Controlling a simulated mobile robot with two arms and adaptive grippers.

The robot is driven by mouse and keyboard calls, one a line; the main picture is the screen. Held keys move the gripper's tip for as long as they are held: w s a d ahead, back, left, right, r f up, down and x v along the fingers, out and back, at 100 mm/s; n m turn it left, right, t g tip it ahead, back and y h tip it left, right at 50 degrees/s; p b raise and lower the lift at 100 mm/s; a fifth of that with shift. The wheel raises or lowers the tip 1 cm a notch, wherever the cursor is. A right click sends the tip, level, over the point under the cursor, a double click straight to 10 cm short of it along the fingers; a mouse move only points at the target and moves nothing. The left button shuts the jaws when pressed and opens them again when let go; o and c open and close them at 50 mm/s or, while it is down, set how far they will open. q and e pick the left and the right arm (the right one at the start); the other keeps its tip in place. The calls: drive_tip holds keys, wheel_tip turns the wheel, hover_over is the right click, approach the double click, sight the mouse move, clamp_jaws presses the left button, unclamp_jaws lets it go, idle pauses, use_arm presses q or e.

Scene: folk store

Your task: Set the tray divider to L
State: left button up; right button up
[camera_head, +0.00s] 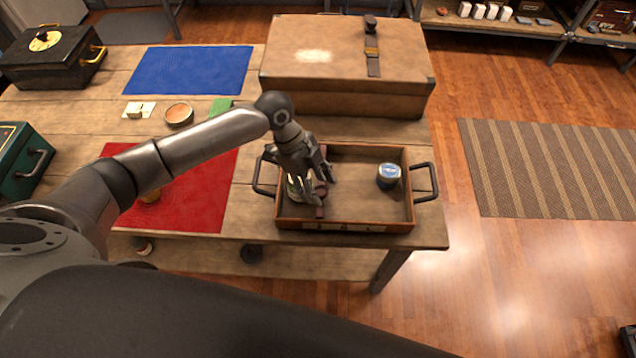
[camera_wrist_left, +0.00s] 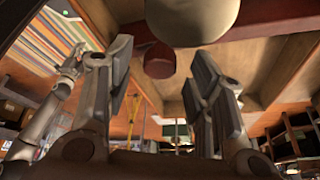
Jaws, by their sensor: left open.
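The wooden tray (camera_head: 388,227) with black side handles sits at the table's front right. A dark red divider piece (camera_head: 321,197) stands in its left part. In the left wrist view a red-brown round knob (camera_wrist_left: 160,62) shows beyond the fingers, beside a pale rounded object (camera_wrist_left: 190,18). My left gripper (camera_head: 318,190) is over the tray's left part, fingers pointing down and apart, close to the divider. It partly hides a pale jar (camera_head: 294,190) there. In the left wrist view nothing shows clasped between the fingers (camera_wrist_left: 165,95). A blue-lidded jar (camera_head: 388,176) stands in the tray's right part.
A large brown case (camera_head: 345,60) stands right behind the tray. A red mat (camera_head: 190,205) lies to the left and a blue mat (camera_head: 188,68) farther back. A small bowl (camera_head: 179,114) and a green box (camera_head: 22,165) are also on the table.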

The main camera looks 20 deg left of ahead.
use_arm(q)
drive_tip(key=shift+d+f, duration=0.2)
drive_tip(key=shift+f, duration=0.3)
clamp_jaws()
